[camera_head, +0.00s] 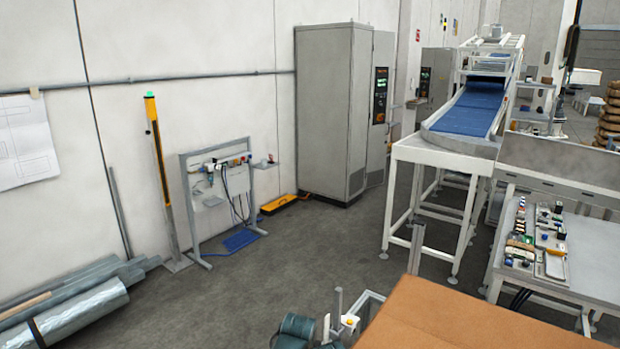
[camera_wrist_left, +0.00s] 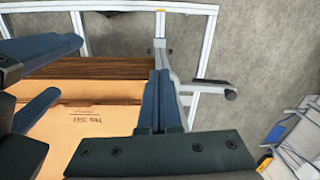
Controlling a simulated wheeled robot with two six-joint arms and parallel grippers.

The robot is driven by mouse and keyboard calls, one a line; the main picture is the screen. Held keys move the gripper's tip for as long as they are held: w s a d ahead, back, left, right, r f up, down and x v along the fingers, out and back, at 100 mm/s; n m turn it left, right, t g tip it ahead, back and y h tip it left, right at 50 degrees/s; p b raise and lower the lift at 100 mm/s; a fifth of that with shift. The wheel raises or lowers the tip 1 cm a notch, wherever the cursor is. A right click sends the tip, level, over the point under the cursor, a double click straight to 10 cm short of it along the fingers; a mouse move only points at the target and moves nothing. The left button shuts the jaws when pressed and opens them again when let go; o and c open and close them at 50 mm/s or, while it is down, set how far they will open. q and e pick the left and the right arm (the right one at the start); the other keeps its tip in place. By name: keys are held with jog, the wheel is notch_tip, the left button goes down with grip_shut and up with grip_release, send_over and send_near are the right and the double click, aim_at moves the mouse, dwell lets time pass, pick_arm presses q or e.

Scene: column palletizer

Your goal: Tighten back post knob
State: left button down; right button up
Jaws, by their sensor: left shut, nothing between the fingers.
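In the left wrist view my left gripper (camera_wrist_left: 163,76) is shut and empty, its two blue fingers side by side. Just beyond the fingertips stands a light grey post (camera_wrist_left: 160,28). A grey arm with a black knob (camera_wrist_left: 231,95) sticks out to the right of the fingers; the fingers hide part of where it joins. Two blue fingers at the left edge look like my right gripper (camera_wrist_left: 68,66), spread apart. In the head view neither set of fingers can be made out. A grey upright post (camera_head: 416,248) rises behind the cardboard box (camera_head: 470,325).
In the wrist view the cardboard box (camera_wrist_left: 95,118) lies left of the fingers, inside a white frame (camera_wrist_left: 208,45). In the head view a conveyor (camera_head: 470,110) and cluttered workbench (camera_head: 600,255) stand right, a grey cabinet (camera_head: 325,115) at the back.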

pick_arm(q)
jog(key=w+d+r+p, duration=0.1)
jog(key=w+r+p, duration=0.1)
jog(key=r+p, duration=0.4)
jog(key=w+d+r+m+p, duration=0.1)
jog(key=w+d+r+p, duration=0.1)
jog(key=r+p, duration=0.5)
notch_tip(320, 180, up, 3)
jog(key=shift+w+h, duration=0.3)
jog(key=shift+w, duration=0.15)
pick_arm(e)
notch_tip(320, 180, up, 16)
jog(key=shift+d, duration=0.35)
pick_arm(q)
jog(key=shift+f, duration=0.15)
pick_arm(e)
jog(key=shift+s+f, duration=0.1)
jog(key=shift+f, duration=0.05)
pick_arm(q)
notch_tip(320, 180, down, 7)
jog(key=b, duration=0.7)
pick_arm(e)
notch_tip(320, 180, down, 7)
pick_arm(q)
jog(key=shift+w, duration=0.25)
